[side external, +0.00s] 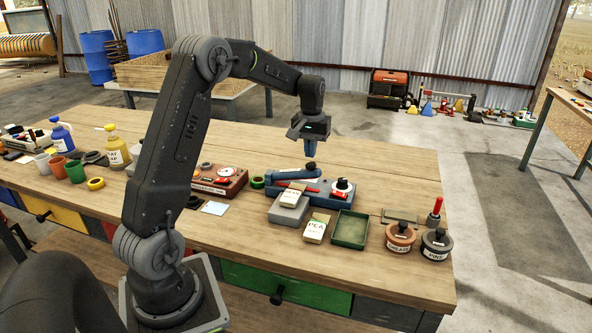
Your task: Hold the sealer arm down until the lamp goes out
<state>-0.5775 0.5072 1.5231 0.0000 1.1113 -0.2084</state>
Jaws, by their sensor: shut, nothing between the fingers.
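The sealer (325,198) is a blue-based machine on the wooden bench, right of centre in the side external view. Its blue arm (291,173) lies along the back with a dark rounded end at the right. A white dial with a black knob (342,185) sits at the sealer's right. I cannot make out the lamp or whether it is lit. My gripper (311,155) points down with its blue fingers together and empty. It appears just above the arm's dark end; whether they touch is unclear.
A bean packet (292,195) rests on a grey block before the sealer. A pea packet (316,228) and an empty green tray (350,231) stand nearer the front. Two lidded tins (400,238) are at the right. A red box device (219,181) stands left. Bottles and cups are far left.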

